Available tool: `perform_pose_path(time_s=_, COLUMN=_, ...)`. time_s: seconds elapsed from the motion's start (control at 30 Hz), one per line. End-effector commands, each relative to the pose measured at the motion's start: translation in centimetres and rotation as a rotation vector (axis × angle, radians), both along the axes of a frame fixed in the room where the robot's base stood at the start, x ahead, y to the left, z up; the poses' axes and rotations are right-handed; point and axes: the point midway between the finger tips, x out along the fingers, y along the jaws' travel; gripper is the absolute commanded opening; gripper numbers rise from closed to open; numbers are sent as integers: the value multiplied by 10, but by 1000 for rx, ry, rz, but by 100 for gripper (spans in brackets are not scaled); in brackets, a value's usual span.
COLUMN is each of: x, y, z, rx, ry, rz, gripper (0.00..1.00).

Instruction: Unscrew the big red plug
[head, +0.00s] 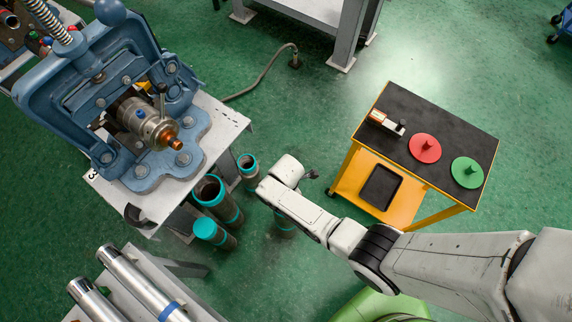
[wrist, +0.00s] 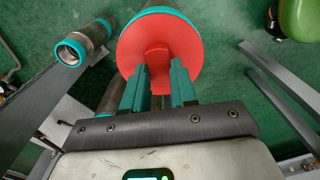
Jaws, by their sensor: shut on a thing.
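In the wrist view, the big red plug (wrist: 183,38) is a round red disc with a raised tab in its middle. It sits in the teal-collared end of a pipe, with the teal rim (wrist: 160,10) showing around it. My gripper (wrist: 159,76) has its two teal fingers on either side of the tab and is shut on it. In the head view, my arm's end hangs over the floor beside the standing pipes; it hides the fingers and the plug. A teal-topped pipe (head: 285,230) shows partly beneath my arm.
A yellow cart (head: 350,182) holds a red disc with a knob (head: 425,148) and a green one (head: 467,172). Silver pipes (head: 135,280) lie at lower left.

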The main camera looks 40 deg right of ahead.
Motion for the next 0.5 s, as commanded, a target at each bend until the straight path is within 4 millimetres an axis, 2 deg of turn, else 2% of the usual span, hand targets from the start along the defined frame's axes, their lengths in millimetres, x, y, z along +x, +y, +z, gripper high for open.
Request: perform_pose_path(time_s=0.5, x=0, y=0, z=1, rx=0, ry=0, rz=629, gripper=0)
